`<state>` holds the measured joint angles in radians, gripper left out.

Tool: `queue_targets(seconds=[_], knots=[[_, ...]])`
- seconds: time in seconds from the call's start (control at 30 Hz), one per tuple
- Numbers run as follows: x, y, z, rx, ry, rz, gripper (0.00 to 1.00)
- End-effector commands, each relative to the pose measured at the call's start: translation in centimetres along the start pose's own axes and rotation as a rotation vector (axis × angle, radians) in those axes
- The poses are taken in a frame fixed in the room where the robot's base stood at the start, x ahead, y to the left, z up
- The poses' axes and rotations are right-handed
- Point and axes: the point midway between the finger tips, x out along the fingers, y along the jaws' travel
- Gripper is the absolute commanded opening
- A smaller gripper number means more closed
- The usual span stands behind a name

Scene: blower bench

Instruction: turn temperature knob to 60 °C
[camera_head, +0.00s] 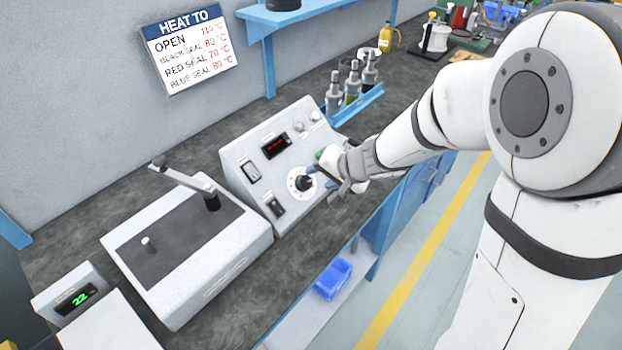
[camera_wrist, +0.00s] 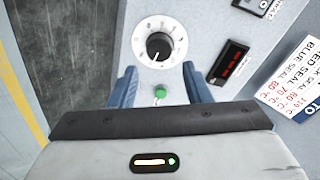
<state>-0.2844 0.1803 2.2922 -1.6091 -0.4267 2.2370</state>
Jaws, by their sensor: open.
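The temperature knob (camera_wrist: 159,46) is a black dial on a white round scale on the sloped front of the grey control box (camera_head: 250,145). The knob's white pointer mark faces down in the wrist view. The scale numbers are too small to read.
A red display (camera_head: 275,146) and switches sit on the panel. A flat machine with a lever (camera_head: 190,250) stands to the left, bottles (camera_head: 352,80) behind right. A wall sign (camera_head: 188,50) lists temperatures. A green readout (camera_head: 75,300) shows 22.

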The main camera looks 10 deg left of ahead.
Motion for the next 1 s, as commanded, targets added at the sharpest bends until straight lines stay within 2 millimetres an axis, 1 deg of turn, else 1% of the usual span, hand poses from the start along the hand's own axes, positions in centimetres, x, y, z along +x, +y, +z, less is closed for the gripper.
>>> queue_targets(seconds=[0.03, 0.2, 0.3, 0.43, 0.57, 0.83, 1.0], knots=[[0.9, 0.2, 0.2, 0.001, -0.005, 0.000, 0.44], [3.7, 0.4, 0.3, 0.001, -0.004, 0.000, 0.44], [5.3, 0.4, 0.2, 0.000, -0.002, 0.000, 0.44], [6.7, 0.3, 0.1, 0.000, -0.001, 0.000, 0.44], [7.3, 0.2, 0.1, 0.001, -0.001, 0.000, 0.44], [7.3, 0.1, 0.0, 0.002, 0.001, 0.001, 0.44], [7.3, 0.1, -0.1, 0.002, 0.001, 0.001, 0.30]])
